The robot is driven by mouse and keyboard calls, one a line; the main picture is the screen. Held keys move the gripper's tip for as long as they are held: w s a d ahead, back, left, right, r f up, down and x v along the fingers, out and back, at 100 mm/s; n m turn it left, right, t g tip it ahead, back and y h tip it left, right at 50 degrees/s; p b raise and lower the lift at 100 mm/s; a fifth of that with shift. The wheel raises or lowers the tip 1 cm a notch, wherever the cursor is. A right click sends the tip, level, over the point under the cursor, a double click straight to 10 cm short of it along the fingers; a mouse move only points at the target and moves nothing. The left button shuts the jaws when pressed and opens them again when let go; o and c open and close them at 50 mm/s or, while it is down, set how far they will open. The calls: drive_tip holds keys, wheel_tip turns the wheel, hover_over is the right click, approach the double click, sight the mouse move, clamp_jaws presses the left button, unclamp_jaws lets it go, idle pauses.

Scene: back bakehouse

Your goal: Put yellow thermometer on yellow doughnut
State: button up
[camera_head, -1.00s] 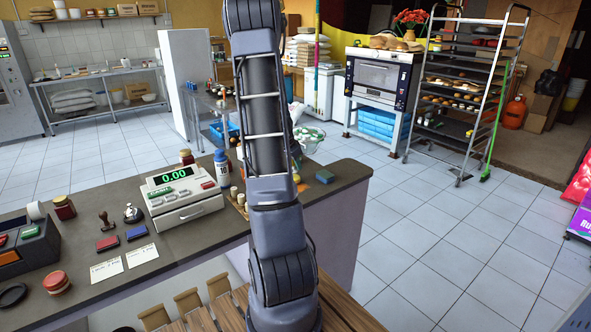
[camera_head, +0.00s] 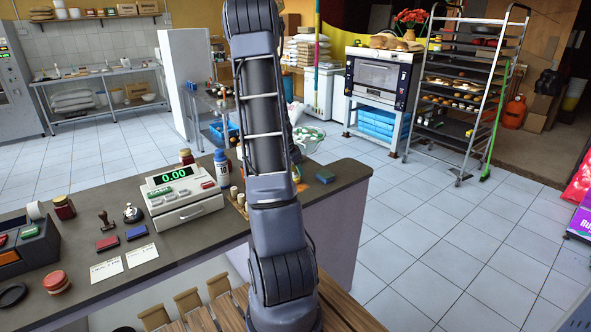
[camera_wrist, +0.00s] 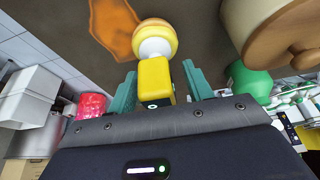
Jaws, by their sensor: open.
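In the wrist view my gripper (camera_wrist: 160,88) is open, with one teal finger on each side of a yellow block-shaped thing (camera_wrist: 155,77), which looks like the yellow thermometer. A gap shows between it and the right finger; on the left it is very close, and I cannot tell whether they touch. Just beyond it is a round yellow-and-white thing (camera_wrist: 156,36). I cannot tell whether this is the yellow doughnut, or whether the two touch. In the head view my arm hides the gripper and both of these things.
A flat orange thing (camera_wrist: 114,26) lies close by on the dark surface. A tan rounded thing (camera_wrist: 270,30) and a green one (camera_wrist: 250,82) are at the right. The head view shows the counter (camera_head: 185,238) with a cash register (camera_head: 180,197), and a blue-topped bottle (camera_head: 222,168) near my arm.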

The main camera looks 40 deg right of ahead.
drive_tip(key=s+a+r+n+t, duration=0.1)
drive_tip(key=s+a+r+n, duration=0.15)
drive_tip(key=a+r, duration=1.25)
drive_tip(key=s+a+r+n+t+y, duration=0.1)
drive_tip(key=s+a+r+n, duration=0.4)
drive_tip(key=s+a, duration=0.5)
drive_tip(key=s+a+r+n+t+y, duration=0.2)
drive_tip(key=s+a+r+n, duration=0.3)
drive_tip(key=s+a+n, duration=0.5)
drive_tip(key=a+y, duration=0.1)
drive_tip(key=a, duration=0.3)
drive_tip(key=shift+s+t, duration=0.3)
